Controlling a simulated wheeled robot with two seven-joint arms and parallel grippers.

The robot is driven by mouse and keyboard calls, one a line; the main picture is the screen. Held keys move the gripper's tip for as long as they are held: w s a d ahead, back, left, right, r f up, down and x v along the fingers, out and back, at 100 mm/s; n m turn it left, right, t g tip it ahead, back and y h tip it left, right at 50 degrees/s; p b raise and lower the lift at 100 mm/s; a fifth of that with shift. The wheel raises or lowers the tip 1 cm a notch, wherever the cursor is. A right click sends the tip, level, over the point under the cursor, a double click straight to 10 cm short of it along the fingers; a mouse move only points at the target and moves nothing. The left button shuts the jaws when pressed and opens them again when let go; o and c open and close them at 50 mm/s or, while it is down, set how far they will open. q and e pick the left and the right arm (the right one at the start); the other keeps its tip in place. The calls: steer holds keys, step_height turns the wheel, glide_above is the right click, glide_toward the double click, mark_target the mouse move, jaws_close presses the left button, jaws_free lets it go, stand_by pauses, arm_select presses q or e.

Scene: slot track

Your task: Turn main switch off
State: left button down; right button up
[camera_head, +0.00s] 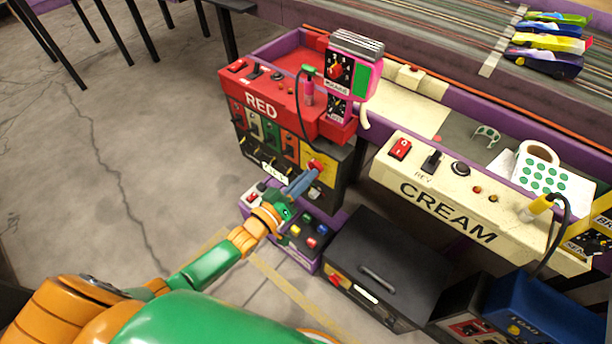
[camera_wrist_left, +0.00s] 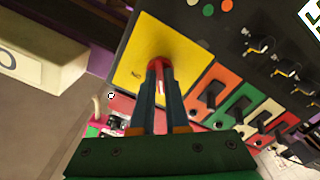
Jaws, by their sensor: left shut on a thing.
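The main switch is a red rotary knob (camera_head: 316,165) on a yellow plate (camera_head: 328,157), at the right of the black panel below the RED station. In the left wrist view the red knob (camera_wrist_left: 158,63) sits between the fingertips, on the yellow plate (camera_wrist_left: 141,42). A small upside-down ON label shows at the plate's lower left. My left gripper (camera_head: 309,173) reaches in from the lower left and is shut on the knob; its fingertips in the left wrist view (camera_wrist_left: 159,72) lie on both sides of it and partly hide it. My right gripper is not in view.
The black panel (camera_head: 262,150) carries several coloured plates with toggles beside the yellow one. A purple box with coloured buttons (camera_head: 301,238) stands below my left gripper. A black case (camera_head: 383,262) is to its right. The red console (camera_head: 280,103) overhangs the panel.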

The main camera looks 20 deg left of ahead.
arm_select(q)
steer(key=shift+n, duration=1)
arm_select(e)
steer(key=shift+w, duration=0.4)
arm_select(q)
steer(key=c, duration=0.9)
jaws_free()
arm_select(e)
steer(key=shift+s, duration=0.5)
